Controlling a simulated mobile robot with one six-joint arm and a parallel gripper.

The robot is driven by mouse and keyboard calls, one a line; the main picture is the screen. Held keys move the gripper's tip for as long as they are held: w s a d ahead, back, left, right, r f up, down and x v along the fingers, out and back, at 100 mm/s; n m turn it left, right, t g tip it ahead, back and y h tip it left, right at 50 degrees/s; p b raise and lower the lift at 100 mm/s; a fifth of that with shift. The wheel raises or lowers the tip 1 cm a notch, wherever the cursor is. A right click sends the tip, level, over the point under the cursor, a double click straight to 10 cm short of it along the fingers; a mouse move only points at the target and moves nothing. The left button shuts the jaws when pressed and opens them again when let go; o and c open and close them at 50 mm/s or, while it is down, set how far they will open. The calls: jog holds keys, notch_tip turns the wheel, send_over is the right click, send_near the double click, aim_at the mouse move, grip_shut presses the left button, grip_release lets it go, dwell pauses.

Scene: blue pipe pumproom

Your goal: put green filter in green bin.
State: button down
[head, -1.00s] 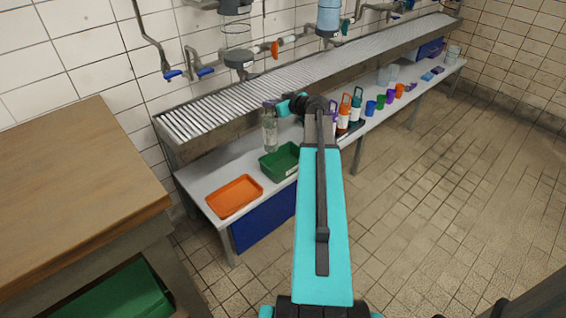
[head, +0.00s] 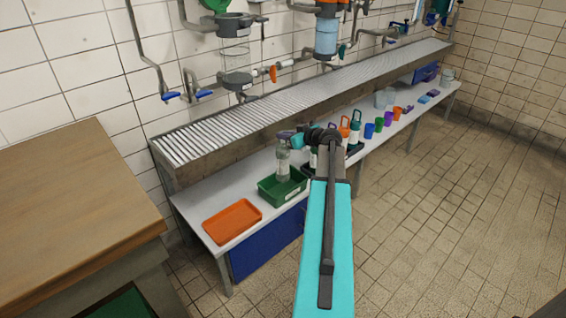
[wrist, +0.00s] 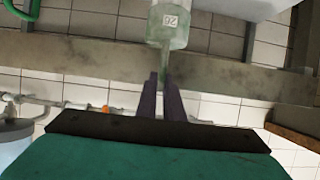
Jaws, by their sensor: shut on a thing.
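A clear, pale green filter (head: 282,164) hangs upright below my gripper (head: 296,138) in the head view. My gripper is shut on its narrow top end; in the wrist view the filter (wrist: 167,28), with a white label, lies beyond my closed fingers (wrist: 163,80). The green bin (head: 287,197) stands on the white lower shelf. The filter's lower end overlaps the bin's opening in the head view. I cannot tell whether that end is inside the bin or just above it.
An orange tray (head: 232,221) lies left of the bin. Bottles with coloured tops (head: 355,129) and several cups (head: 388,118) stand to the right. A slatted metal shelf (head: 230,114) runs above, close behind my gripper. A wooden table (head: 75,190) stands at left.

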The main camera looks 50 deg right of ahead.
aim_at(288, 152)
jog(key=shift+f, duration=2.25)
jog(key=shift+f, duration=1.8)
jog(key=shift+f+b, duration=0.1)
jog(key=shift+b, duration=0.3)
jog(key=c, duration=2.3)
grip_release()
jog(key=o, duration=0.4)
